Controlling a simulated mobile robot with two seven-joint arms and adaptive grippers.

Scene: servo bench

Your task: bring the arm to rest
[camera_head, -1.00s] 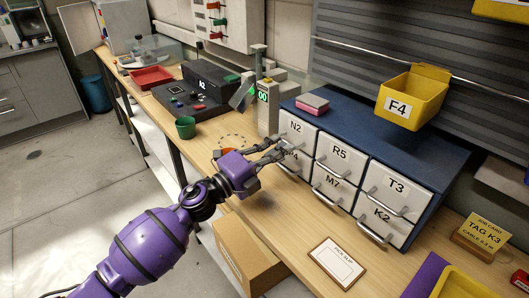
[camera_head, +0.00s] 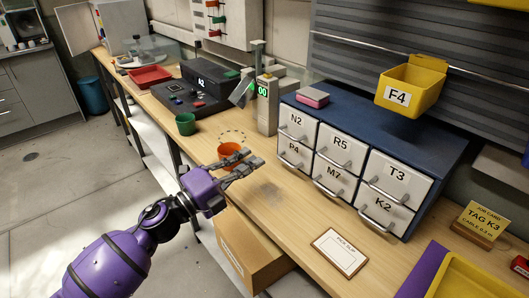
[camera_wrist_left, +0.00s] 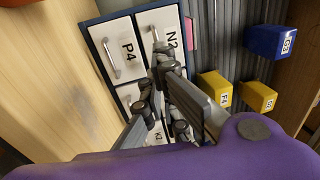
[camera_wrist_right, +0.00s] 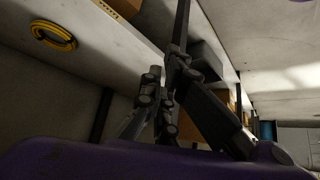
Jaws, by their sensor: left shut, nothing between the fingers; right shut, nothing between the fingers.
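My left gripper (camera_head: 252,162) is shut and empty above the wooden bench, left of the drawer cabinet (camera_head: 405,118) and apart from it. In the left wrist view the shut fingers (camera_wrist_left: 155,72) point toward the cabinet's fronts, with drawer P4 (camera_wrist_left: 126,47) and drawer N2 (camera_wrist_left: 165,38) visible. In the head view drawer N2 (camera_head: 297,121) and drawer P4 (camera_head: 293,150) look closed. My right gripper (camera_wrist_right: 165,75) is out of the head view; in its wrist view it is shut and empty, low beside shelving under a bench.
An orange bowl (camera_head: 228,149) sits just behind my left gripper, with a green cup (camera_head: 185,124) farther back. A wooden drawer or box (camera_head: 262,262) juts out below the bench edge. A picking slip (camera_head: 339,252) lies at the front. A yellow bin (camera_head: 411,91) hangs above the cabinet.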

